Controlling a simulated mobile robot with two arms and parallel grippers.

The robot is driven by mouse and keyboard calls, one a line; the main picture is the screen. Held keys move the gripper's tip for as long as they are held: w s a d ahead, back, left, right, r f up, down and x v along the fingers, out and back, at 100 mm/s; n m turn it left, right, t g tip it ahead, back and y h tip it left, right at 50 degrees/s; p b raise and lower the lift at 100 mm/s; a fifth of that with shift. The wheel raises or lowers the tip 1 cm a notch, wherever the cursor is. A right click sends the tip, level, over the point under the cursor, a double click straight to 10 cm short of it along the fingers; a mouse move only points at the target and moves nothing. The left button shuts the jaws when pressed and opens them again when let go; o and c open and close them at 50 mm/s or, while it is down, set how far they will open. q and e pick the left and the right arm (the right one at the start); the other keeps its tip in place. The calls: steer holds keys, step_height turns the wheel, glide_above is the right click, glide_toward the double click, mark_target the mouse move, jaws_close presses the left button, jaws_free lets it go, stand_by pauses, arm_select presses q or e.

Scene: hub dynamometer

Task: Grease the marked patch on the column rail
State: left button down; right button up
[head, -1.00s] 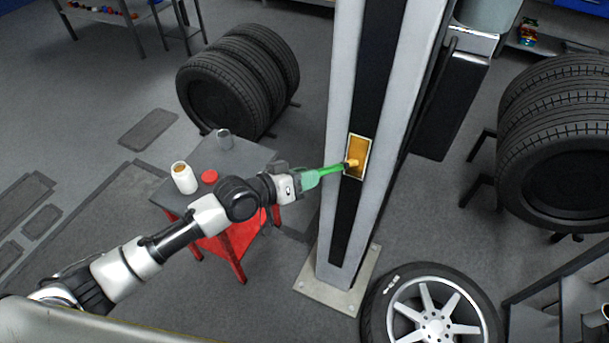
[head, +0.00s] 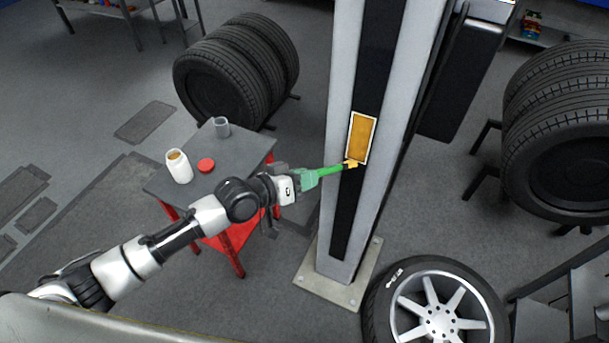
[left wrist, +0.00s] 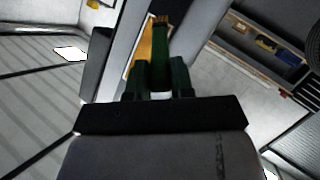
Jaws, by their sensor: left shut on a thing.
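The column (head: 337,190) stands upright with a black rail strip (head: 346,205) down its front. The marked patch (head: 361,138) is a white-framed rectangle on the rail, filled with amber colour; it also shows in the left wrist view (left wrist: 140,48). My left gripper (head: 305,180) is shut on a green brush (head: 328,170). The brush's amber-coated tip is at the lower edge of the patch; I cannot tell whether it touches. In the left wrist view the brush (left wrist: 160,60) points away between the fingers (left wrist: 160,80). My right gripper is not in view.
A small red-legged table (head: 245,160) left of the column holds an open white jar (head: 180,168) with amber content, a red lid (head: 206,166) and a grey cup (head: 222,127). Tyres stand behind (head: 235,75) and at right (head: 560,130). A wheel (head: 432,312) lies by the column base (head: 325,280).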

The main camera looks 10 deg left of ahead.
arm_select(q)
steer(key=shift+r, duration=0.1)
steer(key=shift+s+a+p, duration=0.15)
steer(key=shift+s+p, duration=0.3)
steer(key=shift+s+a+p, duration=0.25)
steer(key=shift+s+p, duration=0.2)
steer(key=shift+s, duration=0.35)
steer(key=shift+s+a+p, duration=0.3)
steer(key=shift+s+p, duration=0.1)
steer(key=shift+s, duration=0.45)
steer(key=shift+s+a+p, duration=0.25)
steer(key=shift+s+p, duration=0.2)
steer(key=shift+s, duration=0.35)
